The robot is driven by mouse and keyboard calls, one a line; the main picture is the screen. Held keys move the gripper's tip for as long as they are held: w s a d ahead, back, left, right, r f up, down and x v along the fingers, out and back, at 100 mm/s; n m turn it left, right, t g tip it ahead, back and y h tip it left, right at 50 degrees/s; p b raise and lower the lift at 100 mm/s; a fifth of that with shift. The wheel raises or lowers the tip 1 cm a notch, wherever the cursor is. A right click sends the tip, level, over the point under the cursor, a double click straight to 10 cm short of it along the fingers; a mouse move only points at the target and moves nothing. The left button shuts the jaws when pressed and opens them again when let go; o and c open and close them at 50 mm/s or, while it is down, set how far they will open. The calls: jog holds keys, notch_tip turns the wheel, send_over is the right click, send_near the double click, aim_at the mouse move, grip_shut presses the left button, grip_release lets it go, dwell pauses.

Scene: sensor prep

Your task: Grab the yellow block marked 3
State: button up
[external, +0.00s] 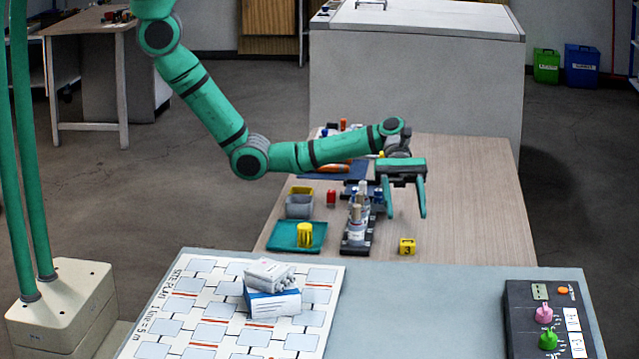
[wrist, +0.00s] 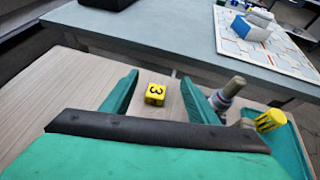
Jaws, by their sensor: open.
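The yellow block marked 3 (external: 407,246) sits on the wooden table near its front edge, to the right of the dark rack. In the wrist view the block (wrist: 155,94) shows its black 3 and lies in the gap between my two fingers as seen from above. My gripper (external: 404,215) is open and empty, its fingers pointing down, above the table and apart from the block. In the wrist view my gripper (wrist: 160,96) has its green fingers spread to either side of the block.
A dark rack (external: 352,249) with bottles stands left of the block. A teal tray (external: 275,243) holds a yellow ribbed object (external: 305,235). A grey table (external: 420,300) in front bears a plan sheet (external: 170,330), white-and-blue boxes (external: 273,303) and a control box (external: 520,335). The wooden table's right side is clear.

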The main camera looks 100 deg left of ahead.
aim_at(407, 241)
notch_tip(407, 241, down, 5)
jog(key=shift+f, duration=0.1)
jog(key=shift+x, duration=2.5)
jog(key=c, duration=1.2)
